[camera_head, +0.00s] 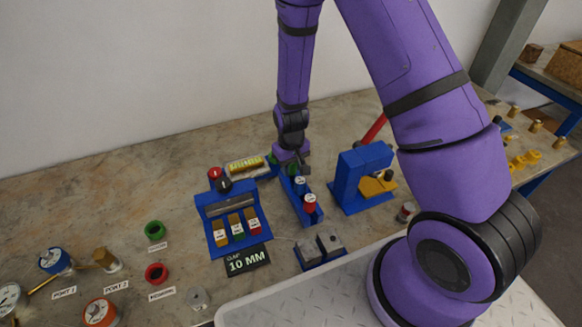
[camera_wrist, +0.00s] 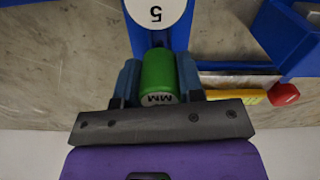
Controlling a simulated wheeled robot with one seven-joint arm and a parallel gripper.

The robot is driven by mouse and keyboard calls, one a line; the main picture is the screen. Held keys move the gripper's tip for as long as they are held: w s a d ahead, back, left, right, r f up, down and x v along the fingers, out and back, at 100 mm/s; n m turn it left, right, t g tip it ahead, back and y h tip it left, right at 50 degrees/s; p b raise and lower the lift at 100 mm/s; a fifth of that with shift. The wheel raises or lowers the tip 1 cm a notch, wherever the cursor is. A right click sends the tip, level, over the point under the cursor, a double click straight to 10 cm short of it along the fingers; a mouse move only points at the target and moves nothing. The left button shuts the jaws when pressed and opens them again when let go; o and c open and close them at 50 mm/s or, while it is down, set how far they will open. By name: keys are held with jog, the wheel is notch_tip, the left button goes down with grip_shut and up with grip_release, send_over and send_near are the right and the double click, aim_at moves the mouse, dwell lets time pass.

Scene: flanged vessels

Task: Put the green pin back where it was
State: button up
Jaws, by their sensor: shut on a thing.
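The green pin (camera_wrist: 158,72), with "MM" lettering on its visible end, is between the two fingers of my gripper (camera_wrist: 160,85) in the wrist view. My gripper is shut on it. In the head view my gripper (camera_head: 290,160) is at the far end of a narrow blue rack (camera_head: 307,215), and bits of green show beside it. In the wrist view the rack (camera_wrist: 180,28) runs under the pin, with a white disc marked "5" (camera_wrist: 157,10) near it. Whether the pin is seated in the rack or above it I cannot tell.
A red pin (camera_head: 310,203) and another white-topped pin (camera_head: 299,184) stand in the rack. A blue tray of colored blocks (camera_head: 205,212) is left, a blue clamp-like fixture (camera_head: 350,178) right. A tray with yellow items (camera_head: 245,164) lies close left of the gripper.

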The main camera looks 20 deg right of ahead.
jog(key=shift+f, duration=0.35)
jog(key=shift+f, duration=0.1)
jog(key=shift+f, duration=0.35)
jog(key=o, duration=1)
jog(key=shift+c, duration=0.2)
notch_tip(320, 180, up, 13)
jog(key=shift+r, duration=0.1)
